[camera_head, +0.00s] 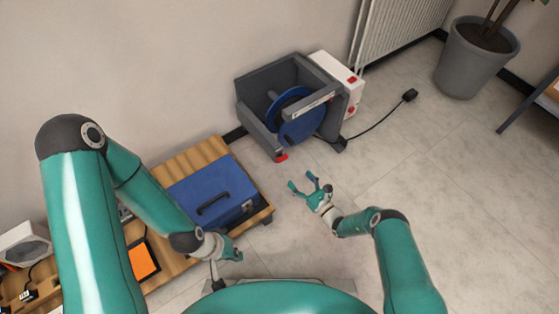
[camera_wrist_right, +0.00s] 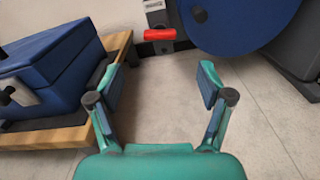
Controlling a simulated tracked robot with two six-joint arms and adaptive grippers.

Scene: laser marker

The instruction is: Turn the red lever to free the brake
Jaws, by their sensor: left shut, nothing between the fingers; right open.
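The red lever (camera_head: 281,157) sits low at the front corner of a grey frame (camera_head: 258,128) that holds a blue wheel (camera_head: 300,128). In the right wrist view the red lever (camera_wrist_right: 160,34) is ahead of my fingers, near the top centre, apart from them. My right gripper (camera_head: 304,184) is open and empty, short of the lever and a little to its right in the head view. It also shows open in the right wrist view (camera_wrist_right: 156,88). My left gripper (camera_head: 238,256) is shut and empty, by the front of the low wooden table.
A blue case (camera_head: 212,190) stands on the low wooden table (camera_head: 190,156), left of the lever. A white box (camera_head: 338,82) is behind the frame, with a black cable (camera_head: 378,122) on the floor. The floor around my right gripper (camera_head: 330,240) is clear.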

